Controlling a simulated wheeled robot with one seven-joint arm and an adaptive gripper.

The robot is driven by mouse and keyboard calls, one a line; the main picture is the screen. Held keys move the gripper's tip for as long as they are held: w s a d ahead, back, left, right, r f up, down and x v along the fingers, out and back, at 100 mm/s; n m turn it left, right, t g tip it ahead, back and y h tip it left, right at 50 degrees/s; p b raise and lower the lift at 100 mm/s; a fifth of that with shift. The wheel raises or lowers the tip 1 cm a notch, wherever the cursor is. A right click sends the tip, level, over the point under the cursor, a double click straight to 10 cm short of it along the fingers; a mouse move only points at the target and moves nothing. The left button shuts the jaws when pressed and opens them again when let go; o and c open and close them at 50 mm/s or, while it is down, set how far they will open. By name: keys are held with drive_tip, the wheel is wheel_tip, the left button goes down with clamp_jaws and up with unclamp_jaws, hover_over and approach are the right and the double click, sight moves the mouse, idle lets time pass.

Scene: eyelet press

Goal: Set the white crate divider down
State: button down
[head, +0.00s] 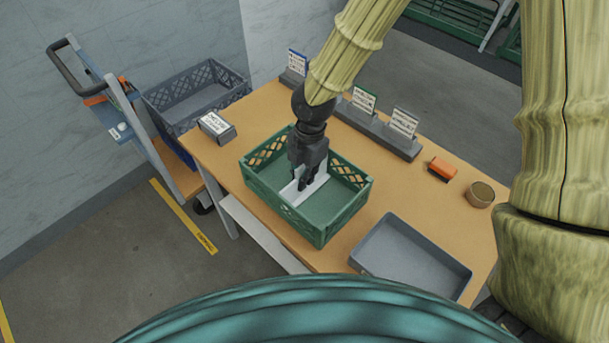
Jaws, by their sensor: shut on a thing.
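The white crate divider (295,195) is a thin pale plate inside the green crate (319,235), near the crate's middle. My gripper (303,186) points down into the crate from above and is shut on the divider. The divider shows on both sides of the fingers. I cannot tell whether its lower edge touches the crate floor. The green crate has lattice walls and stands on the wooden table (258,132); it looks otherwise empty.
A grey tray (455,286) lies at the table's front right. An orange object (442,169) and a round tin (480,194) sit at the right. Card holders (375,131) line the back edge. A small labelled box (217,127) is at the left. A trolley carries a grey crate (200,97).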

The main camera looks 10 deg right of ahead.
drive_tip(key=shift+f, duration=0.1)
drive_tip(key=c, duration=2.1)
unclamp_jaws()
drive_tip(key=shift+f, duration=0.1)
drive_tip(key=o, duration=0.5)
drive_tip(key=r, duration=0.8)
drive_tip(key=w+d+r, duration=0.1)
drive_tip(key=r, duration=0.3)
drive_tip(key=shift+d+r, duration=0.1)
drive_tip(key=shift+r, duration=0.05)
